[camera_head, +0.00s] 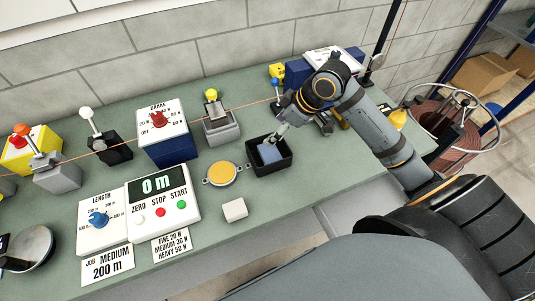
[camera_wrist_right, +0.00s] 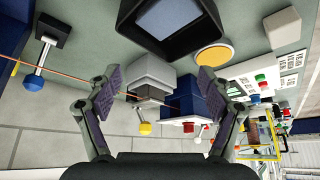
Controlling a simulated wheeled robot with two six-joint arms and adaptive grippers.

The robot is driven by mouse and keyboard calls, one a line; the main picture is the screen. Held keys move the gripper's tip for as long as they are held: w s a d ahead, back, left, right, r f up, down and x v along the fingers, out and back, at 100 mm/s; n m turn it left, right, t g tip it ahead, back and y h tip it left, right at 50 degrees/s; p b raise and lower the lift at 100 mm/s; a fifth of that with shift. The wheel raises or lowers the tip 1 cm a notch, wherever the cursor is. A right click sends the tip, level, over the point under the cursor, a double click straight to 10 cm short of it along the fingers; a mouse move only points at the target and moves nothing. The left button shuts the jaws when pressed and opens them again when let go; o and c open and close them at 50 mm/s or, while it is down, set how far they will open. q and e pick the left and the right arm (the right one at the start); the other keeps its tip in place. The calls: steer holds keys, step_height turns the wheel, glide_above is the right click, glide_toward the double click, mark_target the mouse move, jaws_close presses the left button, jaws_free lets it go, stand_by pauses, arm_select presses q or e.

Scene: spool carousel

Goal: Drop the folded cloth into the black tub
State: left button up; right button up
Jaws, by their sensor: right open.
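The black tub (camera_head: 287,166) stands on the green bench right of the middle in the head view. The folded cloth (camera_head: 270,153), blue-grey, lies inside it. In the right wrist view the tub (camera_wrist_right: 128,22) is at the top edge, partly cut off, with the cloth (camera_wrist_right: 175,18) within its walls. My right gripper (camera_head: 279,136) is above the tub's back edge, open and empty. Its two fingers stand wide apart in the right wrist view (camera_wrist_right: 160,84), with nothing between them. My left gripper is out of view.
A yellow round pad (camera_head: 222,174) lies left of the tub, and a white block (camera_head: 235,210) in front. A grey stand with a yellow knob (camera_head: 218,125) is behind-left. An orange line (camera_head: 240,108) runs across the bench. Bare bench lies right of the tub.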

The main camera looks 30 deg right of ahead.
step_height(320, 180, up, 9)
steer(key=shift+r, duration=0.15)
stand_by(0.7)
